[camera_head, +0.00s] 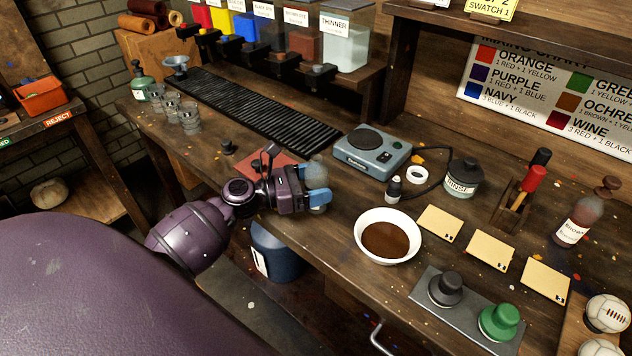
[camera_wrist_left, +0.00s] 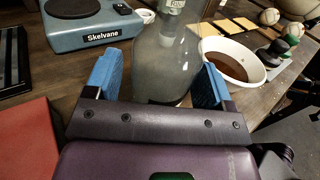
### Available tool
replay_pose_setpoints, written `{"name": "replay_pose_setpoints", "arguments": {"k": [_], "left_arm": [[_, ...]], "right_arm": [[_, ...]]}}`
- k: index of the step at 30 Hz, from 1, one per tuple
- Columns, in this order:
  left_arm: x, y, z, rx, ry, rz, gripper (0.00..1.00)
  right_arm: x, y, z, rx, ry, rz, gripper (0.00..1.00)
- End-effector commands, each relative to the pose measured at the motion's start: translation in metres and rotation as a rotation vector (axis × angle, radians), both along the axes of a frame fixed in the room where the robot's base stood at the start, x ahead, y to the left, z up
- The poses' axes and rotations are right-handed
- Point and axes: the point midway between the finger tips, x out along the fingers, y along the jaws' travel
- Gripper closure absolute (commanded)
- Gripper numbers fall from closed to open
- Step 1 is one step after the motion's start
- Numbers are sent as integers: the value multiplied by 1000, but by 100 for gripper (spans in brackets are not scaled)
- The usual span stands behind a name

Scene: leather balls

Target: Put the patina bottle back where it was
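A clear greyish glass bottle (camera_head: 317,172) stands near the front edge of the bench. In the left wrist view the fingers (camera_wrist_left: 157,80) are apart, with a gap at the left of the bottle. My right gripper is not in view.
A red mat (camera_head: 283,163) lies behind my left gripper. A blue-grey hot plate (camera_head: 372,151) stands behind the bottle, and a white bowl of brown liquid (camera_head: 388,236) to its right. A green labelled bottle (camera_head: 141,84) stands at the far left, near several small glasses.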

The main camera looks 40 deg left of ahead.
Motion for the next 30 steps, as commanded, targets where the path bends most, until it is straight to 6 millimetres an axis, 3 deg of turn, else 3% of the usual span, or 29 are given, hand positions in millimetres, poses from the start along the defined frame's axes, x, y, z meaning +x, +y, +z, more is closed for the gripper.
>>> {"name": "replay_pose_setpoints", "arguments": {"k": [13, 30], "left_arm": [[-6, 5, 2, 1, 1, 1, 21], [-83, 65, 2, 0, 1, 1, 21]], "right_arm": [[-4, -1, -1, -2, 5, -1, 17], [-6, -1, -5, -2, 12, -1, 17]]}}
